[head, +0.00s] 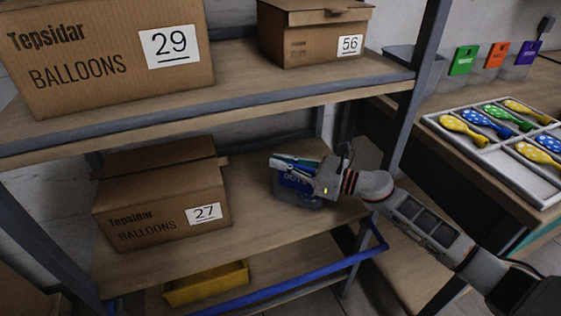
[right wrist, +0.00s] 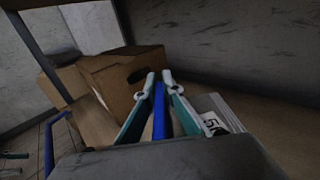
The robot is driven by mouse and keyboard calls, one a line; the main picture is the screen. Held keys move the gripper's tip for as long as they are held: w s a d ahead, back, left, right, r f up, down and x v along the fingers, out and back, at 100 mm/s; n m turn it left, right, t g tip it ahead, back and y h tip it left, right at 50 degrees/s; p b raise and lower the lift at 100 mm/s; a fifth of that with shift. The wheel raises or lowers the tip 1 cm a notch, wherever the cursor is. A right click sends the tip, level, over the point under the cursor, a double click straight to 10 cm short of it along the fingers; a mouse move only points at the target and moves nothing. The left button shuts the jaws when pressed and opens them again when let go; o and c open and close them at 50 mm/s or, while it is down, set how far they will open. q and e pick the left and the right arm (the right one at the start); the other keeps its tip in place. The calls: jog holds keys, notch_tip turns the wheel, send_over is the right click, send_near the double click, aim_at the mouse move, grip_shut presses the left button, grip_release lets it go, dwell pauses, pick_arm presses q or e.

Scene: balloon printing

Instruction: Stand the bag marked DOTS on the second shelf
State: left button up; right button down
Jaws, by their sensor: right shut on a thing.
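The bag marked DOTS (head: 298,196) is clear with a blue label, partly covered by my gripper in the head view. It hangs or stands roughly upright at the shelf board (head: 265,220) that holds box 27. I cannot tell whether its base touches the board. My right gripper (head: 294,163) is shut on the bag's top. In the right wrist view, the teal fingers (right wrist: 159,84) close on a blue strip (right wrist: 160,115) of it. My left gripper is not in view.
Box 27 (head: 155,205) stands left of the bag. Boxes 29 (head: 100,60) and 56 (head: 310,38) are on the board above. A blue rail (head: 300,283) and yellow bin (head: 205,284) are below. A shelf post (head: 413,100) rises right of the bag.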

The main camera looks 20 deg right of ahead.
jog(key=c, duration=2.2)
grip_release()
jog(key=shift+f, duration=0.15)
jog(key=shift+c, duration=0.2)
jog(key=shift+r, duration=0.3)
jog(key=shift+s+d, duration=0.1)
jog(key=shift+d, duration=0.15)
jog(key=shift+v, duration=5.75)
jog(key=shift+s+a, duration=0.1)
